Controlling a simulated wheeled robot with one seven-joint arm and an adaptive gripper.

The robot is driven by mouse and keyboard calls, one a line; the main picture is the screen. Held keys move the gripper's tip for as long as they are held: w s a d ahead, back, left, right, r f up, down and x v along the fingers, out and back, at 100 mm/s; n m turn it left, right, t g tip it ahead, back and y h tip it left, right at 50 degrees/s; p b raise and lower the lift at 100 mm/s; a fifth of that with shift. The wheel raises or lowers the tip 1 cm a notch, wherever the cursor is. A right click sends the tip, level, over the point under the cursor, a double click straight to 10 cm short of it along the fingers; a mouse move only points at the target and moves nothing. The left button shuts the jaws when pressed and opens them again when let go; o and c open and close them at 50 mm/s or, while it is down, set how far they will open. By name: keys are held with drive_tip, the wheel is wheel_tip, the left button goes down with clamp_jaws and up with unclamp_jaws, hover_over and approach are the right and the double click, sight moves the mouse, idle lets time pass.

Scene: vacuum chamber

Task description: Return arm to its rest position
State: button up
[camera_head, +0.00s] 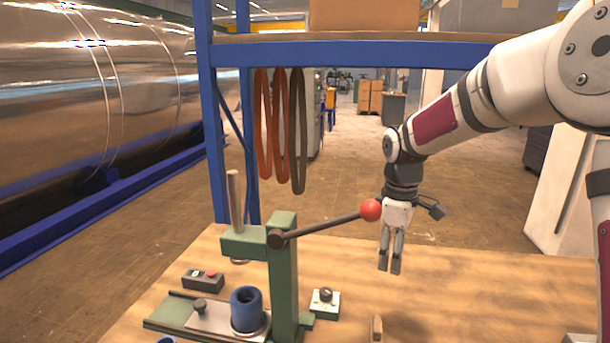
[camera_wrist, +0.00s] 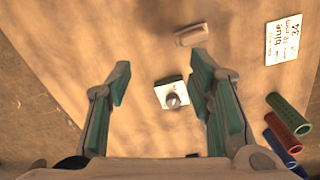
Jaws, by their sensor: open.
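My gripper (camera_head: 390,262) hangs fingers-down above the wooden table, just right of the red ball (camera_head: 370,210) at the end of the press lever. In the head view its fingers look close together, but the wrist view shows the fingers (camera_wrist: 160,95) apart with nothing between them. Below it the table bears a small white block with a dark knob (camera_head: 325,302), which also shows in the wrist view (camera_wrist: 173,94). A small wooden piece (camera_head: 376,328) lies nearby on the table.
A green press (camera_head: 285,275) with a blue cylinder (camera_head: 247,308) in it stands left of my gripper. A blue-framed shelf (camera_head: 360,53) with hanging belts (camera_head: 280,130) rises behind. The wrist view shows colored tubes (camera_wrist: 287,122) and a label card (camera_wrist: 284,40). The table's right side looks mostly clear.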

drive_tip(key=s+r+m+t, duration=0.1)
drive_tip(key=s+r+m, duration=0.35)
drive_tip(key=s, duration=0.75)
drive_tip(key=s+r+m+t, duration=0.2)
drive_tip(key=s+r+m, duration=0.3)
drive_tip(key=s, duration=0.7)
drive_tip(key=s+f+m+t, duration=0.1)
drive_tip(key=s+m, duration=0.1)
drive_tip(key=s, duration=0.6)
drive_tip(key=shift+d, duration=0.25)
drive_tip(key=shift+m, duration=0.25)
